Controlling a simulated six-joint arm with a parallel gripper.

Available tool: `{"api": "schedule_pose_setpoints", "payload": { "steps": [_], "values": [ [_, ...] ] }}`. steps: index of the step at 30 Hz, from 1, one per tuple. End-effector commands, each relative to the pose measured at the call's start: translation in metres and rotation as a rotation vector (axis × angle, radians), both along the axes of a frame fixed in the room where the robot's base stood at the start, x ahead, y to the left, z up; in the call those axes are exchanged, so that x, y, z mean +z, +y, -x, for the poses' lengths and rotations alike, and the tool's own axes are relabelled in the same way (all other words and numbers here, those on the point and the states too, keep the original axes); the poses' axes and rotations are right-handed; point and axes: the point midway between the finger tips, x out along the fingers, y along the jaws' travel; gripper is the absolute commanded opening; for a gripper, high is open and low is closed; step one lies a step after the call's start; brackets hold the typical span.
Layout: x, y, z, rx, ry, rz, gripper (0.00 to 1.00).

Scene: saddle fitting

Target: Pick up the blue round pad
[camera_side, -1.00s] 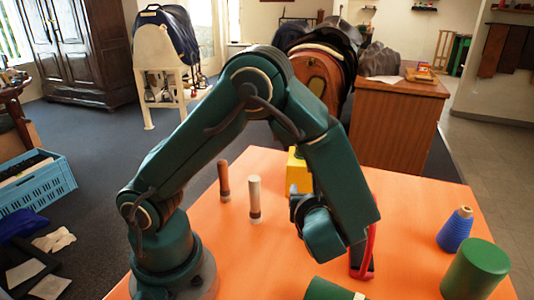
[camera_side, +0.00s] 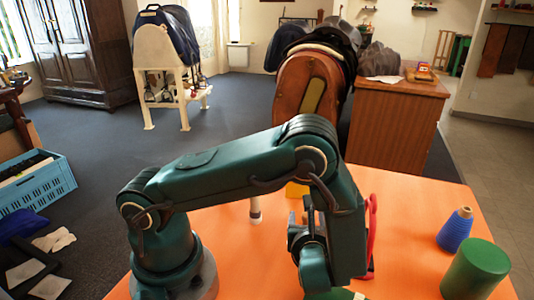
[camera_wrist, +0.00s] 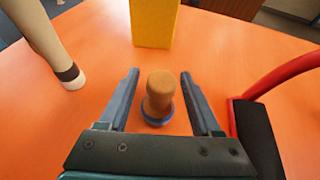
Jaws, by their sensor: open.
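The blue round pad (camera_wrist: 156,118) stands on the orange table in the wrist view. It is a small blue disc at the base with a brown knob-shaped handle rising from it. My gripper (camera_wrist: 159,74) is open, with one finger on each side of the pad. A gap shows between the pad and each finger, so it is not gripped. In the side view my gripper (camera_side: 298,236) points down low over the table, mostly behind my own arm. The pad cannot be made out clearly there.
A yellow block (camera_wrist: 155,22) stands just beyond the pad. A pale cylinder with a dark band (camera_wrist: 45,45) is left; a black tool with a red handle (camera_wrist: 265,140) is close right. A blue thread cone (camera_side: 455,231) and green cylinder (camera_side: 475,269) stand farther right.

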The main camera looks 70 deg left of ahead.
Motion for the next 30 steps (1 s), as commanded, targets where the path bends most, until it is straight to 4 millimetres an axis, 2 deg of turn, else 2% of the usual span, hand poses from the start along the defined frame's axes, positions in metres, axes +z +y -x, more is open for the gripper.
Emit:
{"api": "schedule_pose_setpoints", "payload": {
  "steps": [3, 11, 12, 16, 30],
  "values": [
    [-0.0039, 0.0081, -0.0039, 0.001, 0.002, 0.000, 0.65],
    [-0.0044, 0.0092, -0.0049, -0.001, 0.001, 0.002, 0.65],
    [-0.0043, 0.0092, -0.0049, -0.001, 0.001, 0.002, 0.50],
    [-0.0042, 0.0092, -0.0049, -0.001, 0.001, 0.002, 0.00],
    [0.0016, 0.0090, -0.0052, 0.000, -0.001, 0.002, 0.00]
  ]
}}
